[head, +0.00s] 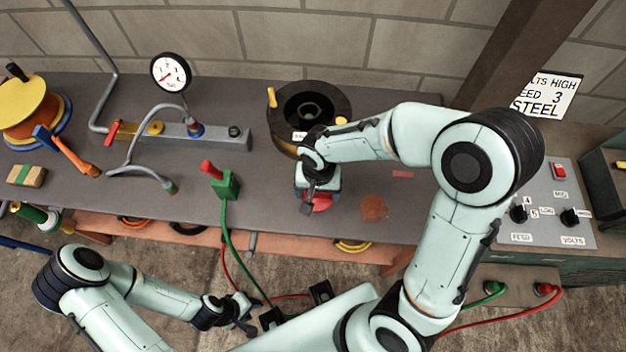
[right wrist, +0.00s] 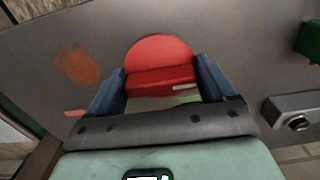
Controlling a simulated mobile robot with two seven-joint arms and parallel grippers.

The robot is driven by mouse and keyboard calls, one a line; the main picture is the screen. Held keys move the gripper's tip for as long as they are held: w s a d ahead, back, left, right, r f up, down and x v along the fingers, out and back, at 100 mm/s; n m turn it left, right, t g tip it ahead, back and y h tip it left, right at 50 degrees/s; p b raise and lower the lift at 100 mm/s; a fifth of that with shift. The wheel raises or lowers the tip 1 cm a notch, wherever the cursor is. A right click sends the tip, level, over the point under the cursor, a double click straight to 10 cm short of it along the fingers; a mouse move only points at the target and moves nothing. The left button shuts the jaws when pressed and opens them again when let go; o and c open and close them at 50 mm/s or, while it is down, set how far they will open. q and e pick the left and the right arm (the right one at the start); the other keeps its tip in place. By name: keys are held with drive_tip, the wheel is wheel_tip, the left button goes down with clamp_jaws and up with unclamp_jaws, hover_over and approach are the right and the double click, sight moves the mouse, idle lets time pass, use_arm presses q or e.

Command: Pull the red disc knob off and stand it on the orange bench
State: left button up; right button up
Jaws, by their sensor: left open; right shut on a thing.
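The red disc knob (right wrist: 160,52) is between the two blue fingers of my right gripper (right wrist: 160,88) in the right wrist view. In the head view, a small red part of the disc (head: 321,202) shows below my right gripper (head: 319,194), over the grey bench top (head: 270,215). The gripper is shut on it. I cannot tell whether the disc touches the bench top. An orange-brown surface (head: 205,234) runs along the bench front, below the grey top. My left gripper (head: 246,317) is open and empty, low in front of the bench.
A black round pot (head: 335,97) stands behind my right gripper. A green block with a red lever (head: 225,185) is to its left. A gauge (head: 171,72) stands on a grey bar. A control panel (head: 548,215) is at the right. Red and green cables hang in front.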

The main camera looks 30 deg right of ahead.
drive_tip(key=shift+s+f, duration=0.25)
drive_tip(key=shift+f, duration=0.25)
drive_tip(key=shift+f+b, duration=0.4)
drive_tip(key=shift+b, duration=0.05)
use_arm(q)
drive_tip(key=shift+s+f+b, duration=0.4)
drive_tip(key=shift+f+b, duration=0.05)
drive_tip(key=shift+f, duration=0.25)
drive_tip(key=shift+s+f+b, duration=0.4)
drive_tip(key=shift+f, duration=0.35)
drive_tip(key=shift+s+f+b, duration=0.4)
drive_tip(key=shift+f+b, duration=0.05)
drive_tip(key=shift+f, duration=0.25)
use_arm(e)
drive_tip(key=shift+w+f, duration=0.15)
drive_tip(key=shift+f, duration=2.15)
use_arm(q)
drive_tip(key=shift+s+f, duration=0.1)
drive_tip(key=shift+f, duration=0.15)
use_arm(e)
drive_tip(key=shift+f, duration=0.15)
drive_tip(key=o, duration=1.2)
wheel_tip(320, 180, up, 14)
drive_tip(key=shift+f+p, duration=0.25)
drive_tip(key=shift+p, duration=0.35)
use_arm(q)
drive_tip(key=shift+w+r, duration=0.2)
drive_tip(key=shift+r, duration=0.3)
drive_tip(key=shift+w+r, duration=0.2)
drive_tip(key=shift+r, duration=0.25)
